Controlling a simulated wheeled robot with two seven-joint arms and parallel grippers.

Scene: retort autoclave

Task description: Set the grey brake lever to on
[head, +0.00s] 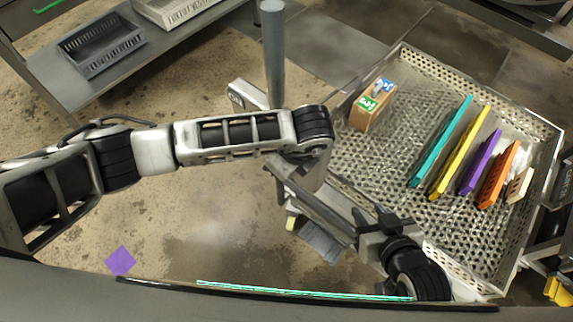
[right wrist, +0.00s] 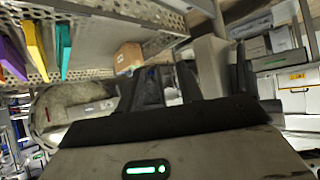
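A brown block (head: 368,112) stands at the left corner of the perforated metal tray. It has a green label and a blue label on top. A small grey lever (head: 379,89) shows between them, seeming to lean toward the blue label. In the right wrist view the block (right wrist: 128,57) is left of my fingers, and its lever cannot be made out. My right gripper (head: 370,230) is at the tray's near side, apart from the block. In the right wrist view its dark fingers (right wrist: 182,85) look parted, with nothing held. My left arm crosses from the left; I cannot make out its gripper.
The perforated tray (head: 345,158) holds upright teal (head: 440,142), yellow (head: 459,152), purple (head: 481,162) and orange (head: 499,175) plates on its right. A grey post (head: 273,50) rises left of it. A bench (head: 60,75) with grey bins is upper left.

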